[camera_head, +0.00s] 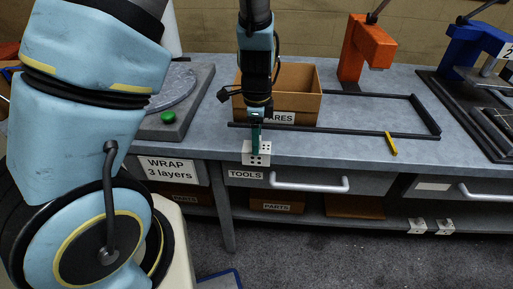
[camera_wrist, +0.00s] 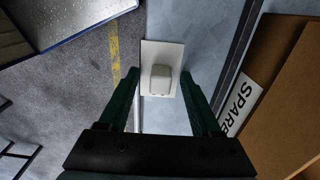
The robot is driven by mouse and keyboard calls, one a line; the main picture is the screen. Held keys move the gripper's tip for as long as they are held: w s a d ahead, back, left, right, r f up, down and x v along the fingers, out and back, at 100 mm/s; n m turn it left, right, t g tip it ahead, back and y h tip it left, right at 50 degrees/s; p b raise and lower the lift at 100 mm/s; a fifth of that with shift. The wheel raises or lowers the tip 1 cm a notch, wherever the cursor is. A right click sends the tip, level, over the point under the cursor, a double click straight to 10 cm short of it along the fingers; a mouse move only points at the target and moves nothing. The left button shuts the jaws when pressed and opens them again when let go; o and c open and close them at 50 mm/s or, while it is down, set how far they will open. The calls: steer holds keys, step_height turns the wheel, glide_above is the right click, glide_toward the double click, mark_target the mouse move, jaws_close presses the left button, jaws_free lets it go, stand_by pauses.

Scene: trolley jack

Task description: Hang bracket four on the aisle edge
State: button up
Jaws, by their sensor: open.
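A white bracket with black dots (camera_head: 257,153) sits at the front edge of the grey workbench (camera_head: 330,150). Its dotted face hangs down in front, near the TOOLS drawer. In the wrist view its flat white plate (camera_wrist: 151,52) lies along the bench edge, with a raised light knob (camera_wrist: 161,79) on it. My gripper (camera_head: 256,148) points down over this bracket. In the wrist view my gripper (camera_wrist: 160,83) is open, with one green finger either side of the knob and gaps visible. Two more dotted white brackets (camera_head: 417,226) (camera_head: 445,227) sit at the lower shelf's front edge.
A brown SPARES box (camera_head: 300,85) stands right behind my gripper. A black bar frame (camera_head: 350,132) lies on the bench, with a yellow piece (camera_head: 391,144) at its front. A turntable (camera_head: 170,95) is to the left, an orange press (camera_head: 365,45) behind. Drawer handles stick out below.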

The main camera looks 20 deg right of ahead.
jaws_close()
stand_by(0.4)
